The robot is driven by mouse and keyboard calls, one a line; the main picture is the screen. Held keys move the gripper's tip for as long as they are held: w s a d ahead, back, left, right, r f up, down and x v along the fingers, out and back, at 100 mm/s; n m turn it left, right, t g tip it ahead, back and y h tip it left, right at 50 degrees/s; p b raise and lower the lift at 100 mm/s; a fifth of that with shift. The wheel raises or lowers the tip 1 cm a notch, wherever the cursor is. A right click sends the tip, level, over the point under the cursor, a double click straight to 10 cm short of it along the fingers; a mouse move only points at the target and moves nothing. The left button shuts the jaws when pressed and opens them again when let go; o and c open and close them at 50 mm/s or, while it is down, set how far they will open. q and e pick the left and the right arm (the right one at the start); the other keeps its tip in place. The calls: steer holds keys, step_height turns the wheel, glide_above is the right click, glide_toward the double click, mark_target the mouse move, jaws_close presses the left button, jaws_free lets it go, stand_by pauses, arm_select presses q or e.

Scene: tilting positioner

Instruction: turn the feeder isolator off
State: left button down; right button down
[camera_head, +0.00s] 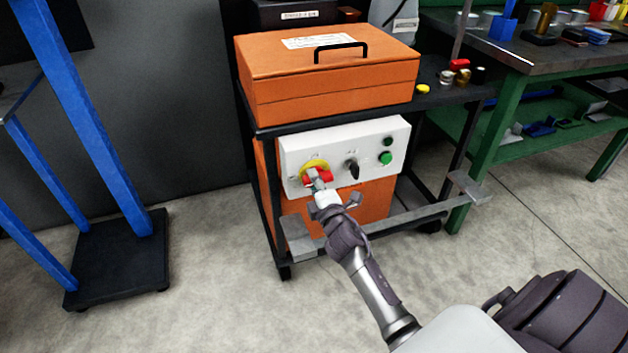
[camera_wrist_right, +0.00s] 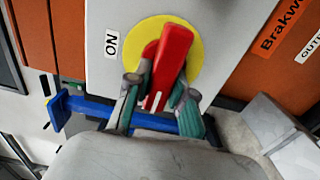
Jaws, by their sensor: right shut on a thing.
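The feeder isolator is a red rotary handle (camera_wrist_right: 172,62) on a yellow round plate (camera_wrist_right: 196,58), fixed to a white panel (camera_head: 291,152). In the head view the red handle (camera_head: 324,178) is partly hidden behind my right gripper (camera_head: 318,179). In the right wrist view my right gripper (camera_wrist_right: 158,97) has one finger on each side of the handle and is shut on it. A label reading "ON" (camera_wrist_right: 111,44) is beside the yellow plate. I cannot read which position the handle points to. My left gripper is not in view.
A black selector knob (camera_head: 352,168) and green buttons (camera_head: 386,158) sit right of the isolator. The panel is on a black-framed cart with an orange lidded box (camera_head: 330,85) on top. A green workbench (camera_head: 487,150) stands at right.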

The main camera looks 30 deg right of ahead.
stand_by(0.3)
steer(key=c, duration=1)
jaws_free()
steer(key=v, duration=1.2)
steer(key=shift+a, duration=0.1)
